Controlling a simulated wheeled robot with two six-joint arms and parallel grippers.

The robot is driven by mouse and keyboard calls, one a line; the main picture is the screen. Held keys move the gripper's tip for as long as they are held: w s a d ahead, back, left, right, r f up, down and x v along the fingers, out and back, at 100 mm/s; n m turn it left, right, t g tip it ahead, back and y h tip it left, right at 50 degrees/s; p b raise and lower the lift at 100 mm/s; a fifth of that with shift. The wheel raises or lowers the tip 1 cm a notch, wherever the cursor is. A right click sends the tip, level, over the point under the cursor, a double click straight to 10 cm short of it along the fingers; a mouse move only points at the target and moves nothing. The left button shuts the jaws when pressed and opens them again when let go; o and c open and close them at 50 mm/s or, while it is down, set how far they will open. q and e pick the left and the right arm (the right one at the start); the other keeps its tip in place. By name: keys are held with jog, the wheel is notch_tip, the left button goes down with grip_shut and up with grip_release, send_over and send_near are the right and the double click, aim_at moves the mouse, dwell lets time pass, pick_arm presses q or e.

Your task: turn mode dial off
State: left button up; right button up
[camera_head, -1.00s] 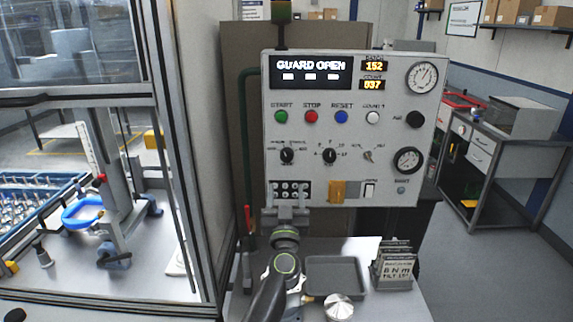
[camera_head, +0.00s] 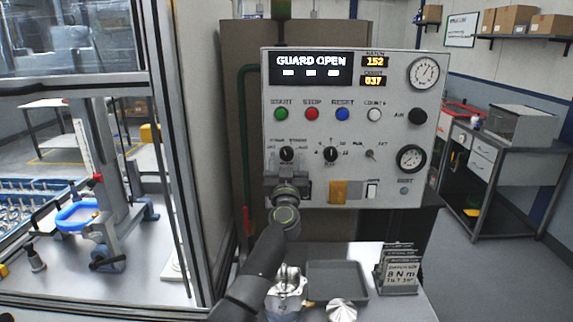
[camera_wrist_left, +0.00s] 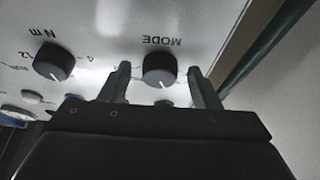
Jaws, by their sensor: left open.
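The mode dial (camera_head: 287,154) is a round black knob with a white pointer line, at the left of the lower row on the grey control panel (camera_head: 345,98). In the left wrist view the mode dial (camera_wrist_left: 160,70) sits between the two fingers of my left gripper (camera_wrist_left: 164,82), beside the word MODE. The fingers are apart, one on each side of the knob, with a gap showing. In the head view my left gripper (camera_head: 288,168) is just below the dial, its fingers hard to make out. My right gripper is not seen.
A second black dial (camera_head: 330,155), marked N m in the wrist view (camera_wrist_left: 53,62), is beside the mode dial. START (camera_head: 281,114), STOP (camera_head: 311,114) and RESET (camera_head: 341,115) buttons are above. A grey tray (camera_head: 337,280) and a card holder (camera_head: 399,270) stand on the bench below.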

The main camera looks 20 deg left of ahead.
pick_arm(q)
jog(key=c, duration=1)
jog(key=shift+n, duration=0.4)
jog(key=n+y+p, duration=0.1)
jog(key=n, duration=0.1)
jog(key=n+g+y+p, duration=0.1)
jog(key=n, duration=0.1)
jog(key=n+y+p, duration=0.1)
jog(key=n, duration=0.1)
jog(key=shift+w+d+r+g, duration=0.15)
jog(key=shift+d+g, duration=0.1)
jog(key=shift+g, duration=0.15)
jog(key=shift+d+n+g+y+p, duration=0.1)
jog(key=shift+n+g+y+p, duration=0.45)
jog(key=shift+n, duration=0.9)
jog(key=shift+n+g+y+p, duration=0.4)
jog(key=shift+n+p, duration=0.2)
jog(key=shift+n, duration=0.85)
jog(key=o, duration=1)
